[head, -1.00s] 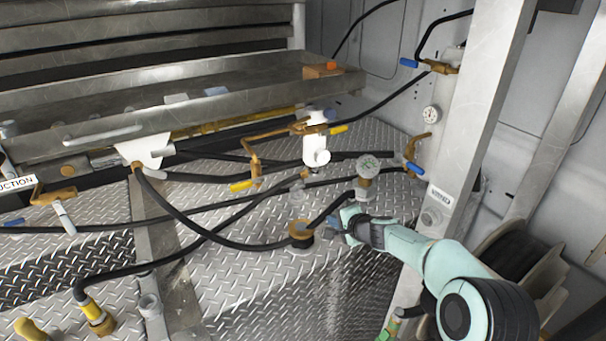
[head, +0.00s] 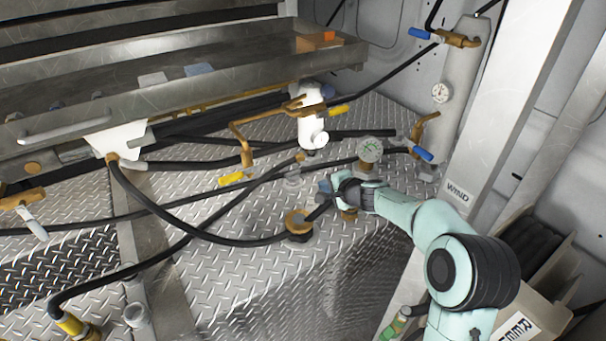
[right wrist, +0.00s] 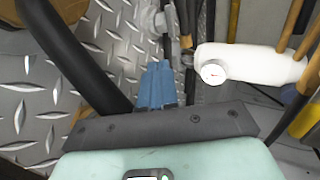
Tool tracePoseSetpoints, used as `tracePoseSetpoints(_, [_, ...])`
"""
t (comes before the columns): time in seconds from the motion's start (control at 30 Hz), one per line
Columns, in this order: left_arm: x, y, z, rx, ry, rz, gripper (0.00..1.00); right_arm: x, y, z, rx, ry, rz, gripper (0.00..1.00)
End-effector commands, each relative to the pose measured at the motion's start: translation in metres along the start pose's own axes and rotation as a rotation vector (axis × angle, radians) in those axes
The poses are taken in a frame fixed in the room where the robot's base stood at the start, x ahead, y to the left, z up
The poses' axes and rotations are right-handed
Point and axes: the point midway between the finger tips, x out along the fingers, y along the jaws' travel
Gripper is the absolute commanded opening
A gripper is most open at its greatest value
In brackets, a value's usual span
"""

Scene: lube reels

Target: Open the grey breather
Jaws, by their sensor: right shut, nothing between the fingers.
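In the right wrist view a grey fitting (right wrist: 150,20) ahead of the fingers may be the same part, but I cannot be sure. The blue fingertips also show in the right wrist view (right wrist: 158,68). My left gripper is in neither view.
A brass fitting (head: 298,222) with a black hose stands in front of the cap. The white filter (head: 311,128) stands behind the cap. Several black hoses cross the deck.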

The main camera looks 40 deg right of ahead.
Motion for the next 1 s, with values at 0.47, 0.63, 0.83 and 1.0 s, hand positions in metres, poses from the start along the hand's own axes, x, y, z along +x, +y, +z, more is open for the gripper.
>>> tracePoseSetpoints(0.47, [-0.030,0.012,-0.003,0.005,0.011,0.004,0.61,0.082,-0.003,0.002,0.003,-0.004,0.000,0.00])
tracePoseSetpoints(0.63, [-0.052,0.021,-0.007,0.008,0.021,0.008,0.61,0.105,-0.013,0.002,0.002,-0.003,-0.003,0.00])
tracePoseSetpoints(0.83, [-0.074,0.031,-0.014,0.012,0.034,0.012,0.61,0.122,-0.021,0.001,0.001,-0.001,-0.002,0.00])
tracePoseSetpoints(1.0, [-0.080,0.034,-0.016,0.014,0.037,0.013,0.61,0.129,-0.022,0.001,0.000,-0.001,-0.001,0.00])
